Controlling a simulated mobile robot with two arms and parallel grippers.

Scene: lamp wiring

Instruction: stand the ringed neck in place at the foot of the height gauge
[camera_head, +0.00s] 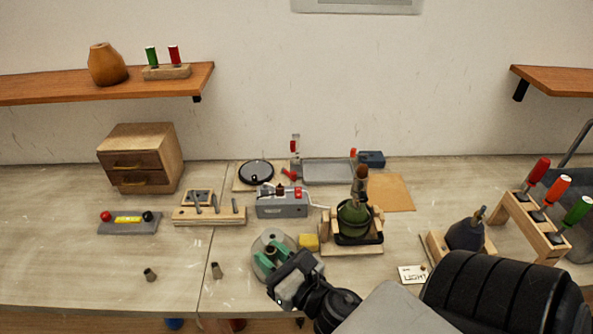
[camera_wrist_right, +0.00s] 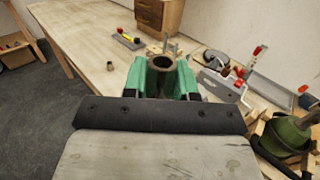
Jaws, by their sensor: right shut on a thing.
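My right gripper (camera_head: 271,254) is above the front middle of the table, its green fingers shut on a small hollow brownish neck. In the right wrist view my gripper (camera_wrist_right: 163,78) has the neck (camera_wrist_right: 163,62) between its fingers, with its round open rim facing up. I cannot make out its ring. An upright metal piece with a red part (camera_head: 294,146), which looks like the height gauge, stands at the back, left of a grey tray. Its foot is hard to make out. The neck is well apart from it. My left gripper is not in view.
A clear round thing (camera_head: 264,240) is around or under my fingers. A grey box (camera_head: 270,208) and a green lamp body in a wooden cradle (camera_head: 351,245) stand nearby. The front left is mostly clear.

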